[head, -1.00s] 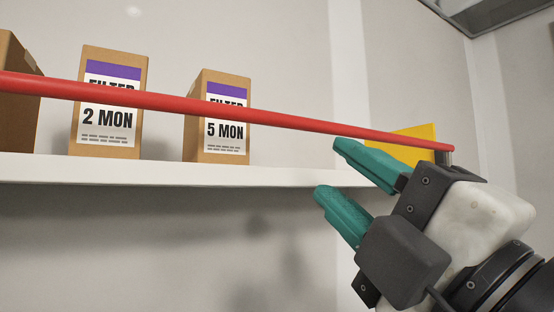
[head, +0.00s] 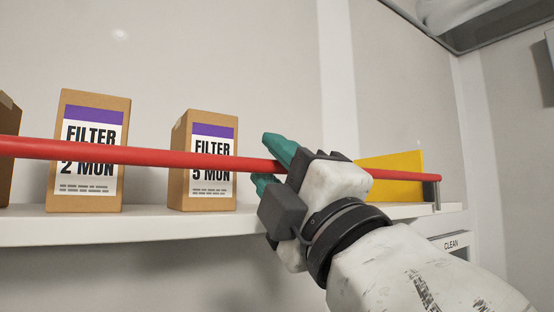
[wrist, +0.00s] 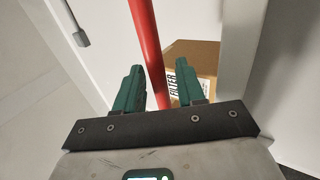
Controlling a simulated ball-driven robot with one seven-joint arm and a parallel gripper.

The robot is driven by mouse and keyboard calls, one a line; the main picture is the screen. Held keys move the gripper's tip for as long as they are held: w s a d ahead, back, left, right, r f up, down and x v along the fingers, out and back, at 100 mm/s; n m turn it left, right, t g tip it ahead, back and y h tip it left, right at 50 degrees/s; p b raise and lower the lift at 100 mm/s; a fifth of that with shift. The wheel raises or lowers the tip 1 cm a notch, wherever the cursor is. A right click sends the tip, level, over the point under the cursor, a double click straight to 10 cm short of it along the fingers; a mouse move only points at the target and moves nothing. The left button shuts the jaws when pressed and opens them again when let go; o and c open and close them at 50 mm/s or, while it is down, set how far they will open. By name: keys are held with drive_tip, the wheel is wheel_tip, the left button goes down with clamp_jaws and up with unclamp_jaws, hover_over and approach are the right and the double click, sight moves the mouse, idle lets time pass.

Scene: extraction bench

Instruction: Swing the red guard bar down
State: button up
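The red guard bar (head: 130,155) runs nearly level in front of the shelf, across the boxes, to a metal post at its right end. It also shows in the wrist view (wrist: 146,40). My gripper (head: 262,160) is at the bar right of the 5 MON box, one green finger above the bar and one below. In the wrist view my gripper (wrist: 158,68) has its fingers apart with the bar running between them; the gap to the left finger shows. Whether a finger touches the bar is unclear. My gripper hides part of the bar.
The white shelf (head: 140,228) carries a FILTER 2 MON box (head: 92,105), a FILTER 5 MON box (head: 211,125) and part of another box (head: 6,165). A yellow panel (head: 398,162) stands near the bar's right end. Below the shelf's left part is open wall.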

clamp_jaws()
idle(0.3)
idle(0.3)
